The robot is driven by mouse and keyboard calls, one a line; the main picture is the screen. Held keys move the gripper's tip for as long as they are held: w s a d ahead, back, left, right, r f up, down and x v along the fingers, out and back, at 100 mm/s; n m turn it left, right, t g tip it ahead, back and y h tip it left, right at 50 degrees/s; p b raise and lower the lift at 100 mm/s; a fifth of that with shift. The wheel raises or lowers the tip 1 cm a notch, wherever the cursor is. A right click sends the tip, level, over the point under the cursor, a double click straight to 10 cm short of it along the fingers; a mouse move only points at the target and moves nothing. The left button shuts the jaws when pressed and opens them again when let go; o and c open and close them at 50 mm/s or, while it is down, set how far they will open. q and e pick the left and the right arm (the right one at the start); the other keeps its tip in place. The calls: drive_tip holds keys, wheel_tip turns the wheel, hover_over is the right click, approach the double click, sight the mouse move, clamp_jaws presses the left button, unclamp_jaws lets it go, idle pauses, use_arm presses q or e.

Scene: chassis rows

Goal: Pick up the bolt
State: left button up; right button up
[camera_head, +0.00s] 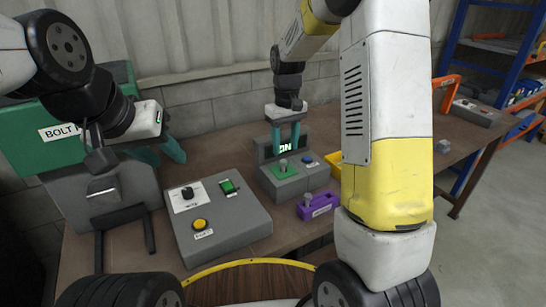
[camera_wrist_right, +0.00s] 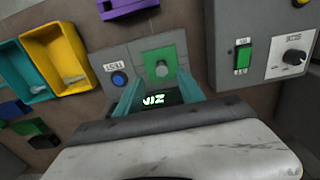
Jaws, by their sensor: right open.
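A small grey bolt (camera_head: 283,164) stands on the green square pad (camera_head: 287,173) of a grey fixture (camera_head: 300,183) in the head view. In the right wrist view the bolt (camera_wrist_right: 161,68) appears on the green pad between my finger lines. My right gripper (camera_head: 285,148) points down above the fixture with its teal fingers apart. In the right wrist view this gripper (camera_wrist_right: 160,90) is empty, and I see no contact with the bolt. My left gripper (camera_head: 160,152) is at the left, its teal fingers apart and nothing seen between them.
A grey control box (camera_head: 228,240) with a knob, green switch and yellow button is left of the fixture. Yellow (camera_wrist_right: 45,48) and teal (camera_wrist_right: 14,62) bins hold small grey parts. My right arm hides part of the table.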

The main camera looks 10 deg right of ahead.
sight(283, 161)
drive_tip(key=f, duration=0.7)
drive_tip(key=shift+w+a, duration=0.1)
drive_tip(key=shift+a, duration=0.1)
clamp_jaws()
